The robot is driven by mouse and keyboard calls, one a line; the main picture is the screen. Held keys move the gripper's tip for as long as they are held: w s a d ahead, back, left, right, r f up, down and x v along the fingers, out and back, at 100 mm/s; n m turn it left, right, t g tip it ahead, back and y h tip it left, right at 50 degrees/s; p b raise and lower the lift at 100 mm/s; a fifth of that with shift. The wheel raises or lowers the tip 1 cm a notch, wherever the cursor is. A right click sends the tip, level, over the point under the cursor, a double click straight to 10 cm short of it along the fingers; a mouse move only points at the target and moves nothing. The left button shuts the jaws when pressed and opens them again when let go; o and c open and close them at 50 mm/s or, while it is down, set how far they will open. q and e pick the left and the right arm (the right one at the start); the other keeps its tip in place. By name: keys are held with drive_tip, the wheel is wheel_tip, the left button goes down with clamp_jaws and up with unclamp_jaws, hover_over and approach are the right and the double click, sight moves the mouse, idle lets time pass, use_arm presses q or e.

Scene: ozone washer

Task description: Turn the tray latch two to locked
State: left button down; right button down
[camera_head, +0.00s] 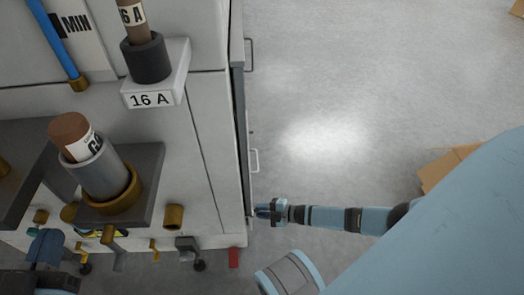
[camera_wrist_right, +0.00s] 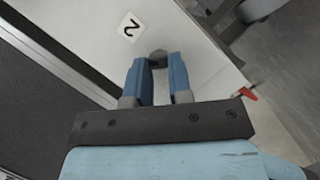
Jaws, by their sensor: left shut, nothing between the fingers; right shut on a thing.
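In the head view my right gripper (camera_head: 262,211) reaches from the right to the machine's side panel, where the latch cannot be made out. My left gripper (camera_head: 46,246) is shut and empty at the lower left, near the machine's front fittings.
The white machine (camera_head: 205,130) fills the left, with handles (camera_head: 254,160) on its right side. Brass and grey fittings (camera_head: 173,216) line its front. A red piece (camera_head: 234,257) is at its lower corner. Cardboard (camera_head: 445,165) lies at the right; the floor between is clear.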

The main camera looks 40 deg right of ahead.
drive_tip(key=n+t, duration=0.1)
drive_tip(key=n, duration=0.1)
drive_tip(key=n+t, duration=0.1)
drive_tip(key=n, duration=0.1)
drive_tip(key=n+t, duration=0.1)
drive_tip(key=n, duration=0.1)
drive_tip(key=shift+s+a+f+y, duration=0.1)
drive_tip(key=shift+s+f+y, duration=0.05)
drive_tip(key=shift+f+y, duration=0.2)
drive_tip(key=shift+n, duration=0.3)
drive_tip(key=c, duration=1)
unclamp_jaws()
drive_tip(key=shift+c, duration=0.2)
